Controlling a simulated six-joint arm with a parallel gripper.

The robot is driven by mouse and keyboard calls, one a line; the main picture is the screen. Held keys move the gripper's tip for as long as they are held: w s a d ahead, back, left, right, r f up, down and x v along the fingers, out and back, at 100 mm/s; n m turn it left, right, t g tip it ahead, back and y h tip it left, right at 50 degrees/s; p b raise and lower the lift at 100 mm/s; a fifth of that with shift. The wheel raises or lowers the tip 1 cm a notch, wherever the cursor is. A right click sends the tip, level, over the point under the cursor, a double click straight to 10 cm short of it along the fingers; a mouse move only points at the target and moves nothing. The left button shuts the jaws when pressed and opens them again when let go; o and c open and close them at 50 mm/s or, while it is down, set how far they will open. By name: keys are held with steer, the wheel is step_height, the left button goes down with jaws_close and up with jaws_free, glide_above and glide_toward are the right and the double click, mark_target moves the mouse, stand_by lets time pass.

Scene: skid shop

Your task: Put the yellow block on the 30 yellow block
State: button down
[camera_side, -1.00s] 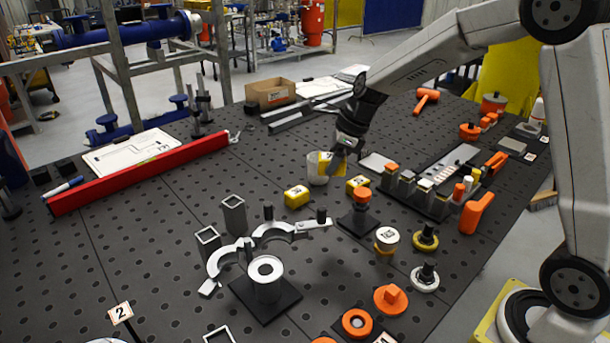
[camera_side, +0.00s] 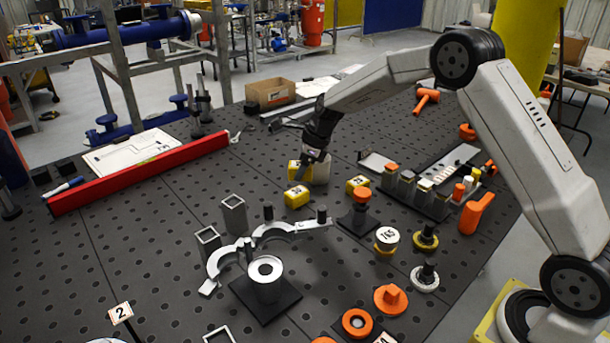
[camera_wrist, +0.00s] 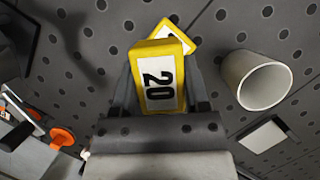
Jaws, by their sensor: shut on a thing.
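My gripper (camera_side: 306,160) is shut on a yellow block (camera_side: 294,171) at the table's middle. In the wrist view this block (camera_wrist: 160,82) shows a white label reading 20 between the fingers of my gripper (camera_wrist: 158,95). A second yellow block (camera_side: 297,197) sits on the table just below the held one in the side view. The wrist view shows a yellow block (camera_wrist: 176,31) beyond the held one, partly hidden, its number unreadable. I cannot tell whether the two touch. A third yellow block (camera_side: 358,183) sits to the right; its number is too small to read.
An orange-topped post (camera_side: 360,205) and metal clamp arms (camera_side: 272,232) stand nearer the camera.

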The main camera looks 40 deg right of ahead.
mark_target(297, 191)
steer(key=shift+w+f, duration=0.65)
steer(key=shift+f, duration=0.05)
steer(key=shift+f, duration=0.1)
steer(key=shift+w+f, duration=0.15)
steer(key=shift+w, duration=0.05)
steer(key=shift+f, duration=1.55)
steer(key=shift+f, duration=0.15)
steer(key=shift+c, duration=0.4)
jaws_free()
steer(key=v, duration=1.2)
